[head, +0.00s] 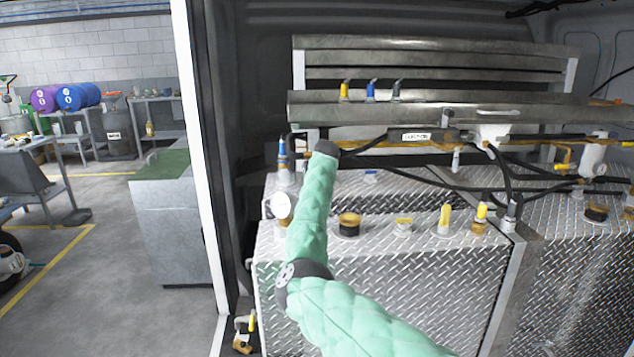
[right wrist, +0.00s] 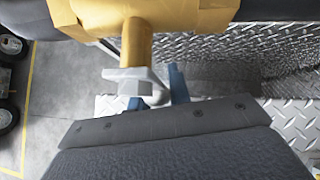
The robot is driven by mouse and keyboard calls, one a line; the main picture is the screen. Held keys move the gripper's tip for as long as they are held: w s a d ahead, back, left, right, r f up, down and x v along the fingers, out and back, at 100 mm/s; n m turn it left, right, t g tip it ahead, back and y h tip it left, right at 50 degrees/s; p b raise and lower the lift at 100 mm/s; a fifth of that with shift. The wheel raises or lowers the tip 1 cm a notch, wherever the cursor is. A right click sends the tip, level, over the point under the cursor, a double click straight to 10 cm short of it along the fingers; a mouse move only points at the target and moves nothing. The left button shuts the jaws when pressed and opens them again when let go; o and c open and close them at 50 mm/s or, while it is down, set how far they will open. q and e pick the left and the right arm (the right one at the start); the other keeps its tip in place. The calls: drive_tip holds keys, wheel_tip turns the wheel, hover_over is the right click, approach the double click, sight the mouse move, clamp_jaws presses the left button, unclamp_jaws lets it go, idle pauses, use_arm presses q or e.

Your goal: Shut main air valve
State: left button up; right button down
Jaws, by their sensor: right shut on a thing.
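A brass-yellow valve body (right wrist: 185,18) fills the top of the right wrist view, with a stem and a grey nut (right wrist: 140,82) below it. A blue handle part (right wrist: 178,82) shows beside the nut, close to my gripper. My right gripper (right wrist: 155,118) is shut on this handle, though its fingertips are mostly hidden behind the grey gripper body. In the head view my right arm, in a mint sleeve, reaches up and its dark wrist end (head: 325,148) hides the gripper and the valve. My left gripper is not in view.
A metal shelf (head: 430,105) with hoses and a labelled SUCTION block (head: 417,136) lies behind the wrist. Diamond-plate tanks (head: 390,285) with caps and yellow-handled fittings (head: 445,218) stand below. A white door post (head: 200,170) stands left, with open workshop floor (head: 110,270) beyond.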

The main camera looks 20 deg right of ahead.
drive_tip(key=shift+d+r, duration=0.1)
drive_tip(key=shift+r, duration=0.35)
drive_tip(key=c, duration=1.3)
unclamp_jaws()
drive_tip(key=shift+f, duration=0.1)
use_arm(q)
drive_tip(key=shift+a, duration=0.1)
use_arm(e)
drive_tip(key=shift+f, duration=0.15)
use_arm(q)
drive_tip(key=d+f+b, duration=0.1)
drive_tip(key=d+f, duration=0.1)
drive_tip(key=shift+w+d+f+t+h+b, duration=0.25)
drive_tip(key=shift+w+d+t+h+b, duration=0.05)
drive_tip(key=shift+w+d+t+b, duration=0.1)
use_arm(e)
drive_tip(key=v, duration=0.7)
drive_tip(key=shift+s+r, duration=0.3)
drive_tip(key=shift+r, duration=0.05)
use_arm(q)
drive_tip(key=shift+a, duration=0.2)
